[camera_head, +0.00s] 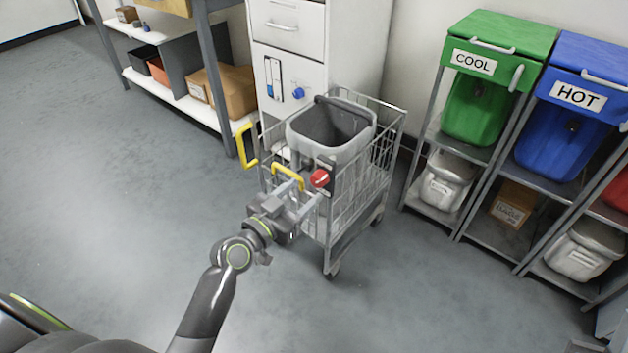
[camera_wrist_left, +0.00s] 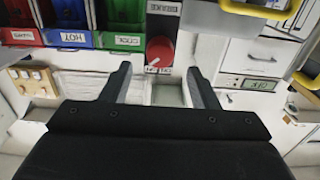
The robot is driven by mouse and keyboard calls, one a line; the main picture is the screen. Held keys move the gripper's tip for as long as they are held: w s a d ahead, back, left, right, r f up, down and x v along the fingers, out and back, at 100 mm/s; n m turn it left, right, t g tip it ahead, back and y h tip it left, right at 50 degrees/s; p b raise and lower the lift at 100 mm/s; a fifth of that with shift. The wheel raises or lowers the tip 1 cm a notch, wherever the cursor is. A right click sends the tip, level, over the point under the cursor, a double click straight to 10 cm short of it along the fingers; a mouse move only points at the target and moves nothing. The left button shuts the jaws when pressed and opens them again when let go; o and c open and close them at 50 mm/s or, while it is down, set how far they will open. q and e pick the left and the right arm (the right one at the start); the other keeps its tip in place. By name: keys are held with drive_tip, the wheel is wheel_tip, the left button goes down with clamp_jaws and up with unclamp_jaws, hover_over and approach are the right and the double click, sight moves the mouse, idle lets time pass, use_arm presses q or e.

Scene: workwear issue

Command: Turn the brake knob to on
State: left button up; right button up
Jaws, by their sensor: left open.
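The red brake knob (camera_head: 320,178) sits on a dark panel at the handle end of the wire cart (camera_head: 357,212). In the left wrist view the knob (camera_wrist_left: 160,50) lies ahead, between the fingertips in the picture. A pale mark shows at its lower left edge; the small lettering on the panel is upside down and hard to read. My left gripper (camera_head: 307,190) is open and empty, with its fingers pointing at the knob and apparently short of it. The open fingers also show in the left wrist view (camera_wrist_left: 160,70). My right gripper is out of view.
Yellow handles (camera_head: 288,174) stick out close to my left gripper. A grey bin (camera_head: 346,150) stands in the cart. A white cabinet (camera_head: 290,60) stands behind. Green COOL (camera_head: 474,110) and blue HOT (camera_head: 560,140) bins are on racks at right. The floor at left is free.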

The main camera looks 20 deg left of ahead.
sight(315, 182)
use_arm(q)
drive_tip(key=shift+x, duration=2.5)
drive_tip(key=c, duration=1)
